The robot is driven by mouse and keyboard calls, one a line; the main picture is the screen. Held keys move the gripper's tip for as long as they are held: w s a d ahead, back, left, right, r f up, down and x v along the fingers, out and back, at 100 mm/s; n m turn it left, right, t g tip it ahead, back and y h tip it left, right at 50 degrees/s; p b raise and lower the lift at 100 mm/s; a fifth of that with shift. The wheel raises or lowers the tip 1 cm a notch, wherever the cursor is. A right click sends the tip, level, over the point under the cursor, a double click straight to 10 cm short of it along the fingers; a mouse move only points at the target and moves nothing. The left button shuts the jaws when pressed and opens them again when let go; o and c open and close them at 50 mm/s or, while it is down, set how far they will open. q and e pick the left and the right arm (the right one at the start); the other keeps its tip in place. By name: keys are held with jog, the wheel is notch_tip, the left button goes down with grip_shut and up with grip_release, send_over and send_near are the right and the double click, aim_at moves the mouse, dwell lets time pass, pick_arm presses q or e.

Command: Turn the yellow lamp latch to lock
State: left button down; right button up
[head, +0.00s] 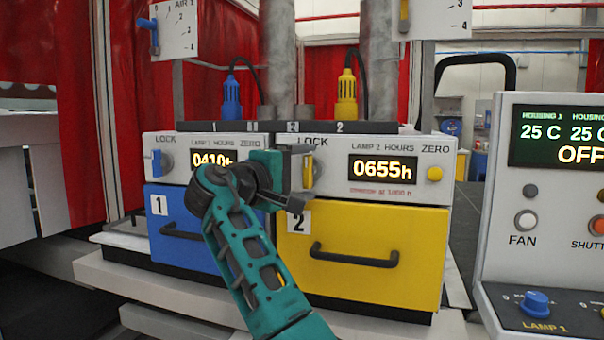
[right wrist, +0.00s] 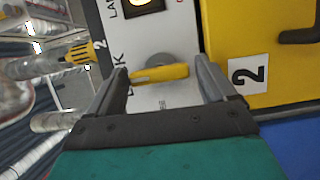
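The yellow lamp latch (head: 308,171) is on the white panel of the lamp 2 unit, left of the 0655h display and below the word LOCK. It looks upright in the head view, partly hidden by my right gripper (head: 299,178). In the right wrist view, the yellow latch (right wrist: 158,76) lies across a grey round hub, between the spread fingers of my right gripper (right wrist: 160,68). The fingers are open, one near each end of the latch. I cannot tell whether either touches it. My left gripper is not in view.
The yellow drawer (head: 365,260) with a black handle is below the panel. The blue lamp 1 unit (head: 165,225), with its blue latch (head: 157,163), stands at left. A control console (head: 545,200) is at right. Yellow (head: 346,95) and blue (head: 231,98) plugs stand above.

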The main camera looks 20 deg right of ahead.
jog(key=shift+o, duration=0.7)
jog(key=v, duration=1.3)
jog(key=shift+b, duration=0.4)
